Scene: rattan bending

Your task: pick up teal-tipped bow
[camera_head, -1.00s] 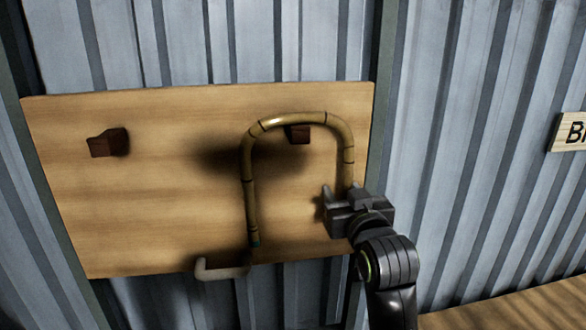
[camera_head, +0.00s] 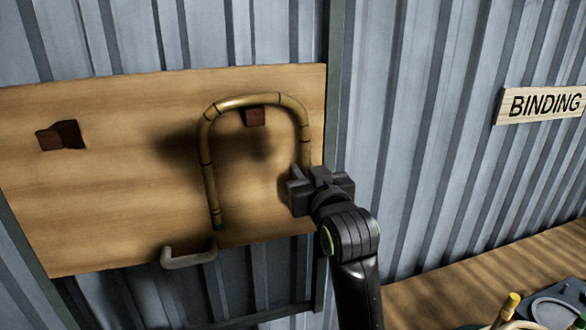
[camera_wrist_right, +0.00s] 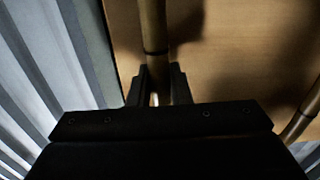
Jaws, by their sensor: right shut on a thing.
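The teal-tipped bow (camera_head: 207,172) is a rattan rod bent into an upside-down U in front of a wooden board. Its left leg ends in a small teal tip at the bottom. My right gripper (camera_head: 307,174) is shut on the bow's right leg near its lower end. The bow's leg (camera_wrist_right: 153,30) also runs down between the fingers of my right gripper (camera_wrist_right: 156,85) in the right wrist view. The end of the right leg is hidden by the gripper. My left gripper is not in view.
The wooden board (camera_head: 100,200) has two dark brown pegs, a left one (camera_head: 60,136) and one inside the bow's arch (camera_head: 255,117). A pale hook (camera_head: 190,257) shows below the board. A "BINDING" sign (camera_head: 541,104) hangs right, above a wooden bench (camera_head: 450,290).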

